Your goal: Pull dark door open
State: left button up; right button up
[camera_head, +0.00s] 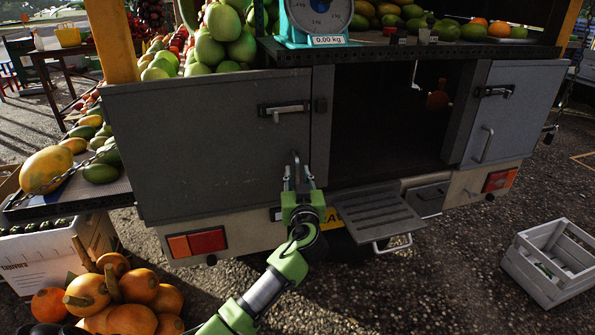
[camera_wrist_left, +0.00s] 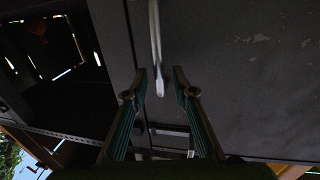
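The dark door (camera_head: 205,140) is the grey panel at the left of the truck's rear. It is shut, and it also fills the right of the left wrist view (camera_wrist_left: 240,70). Its slim vertical handle (camera_head: 295,160) is near its right edge, below a latch (camera_head: 285,109). My left gripper (camera_head: 298,180) is at the handle. In the left wrist view, the fingers of my left gripper (camera_wrist_left: 160,80) are apart, with the end of the handle (camera_wrist_left: 155,35) between their tips. A gap shows on each side of the handle. My right gripper is out of view.
A dark open compartment (camera_head: 385,125) is right of the door, with a lighter grey door (camera_head: 515,105) swung open beyond it. A step (camera_head: 375,212) juts out below.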

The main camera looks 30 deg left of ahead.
pick_arm(q)
jog(key=shift+x, duration=1.2)
grip_shut()
jog(key=shift+d, duration=0.1)
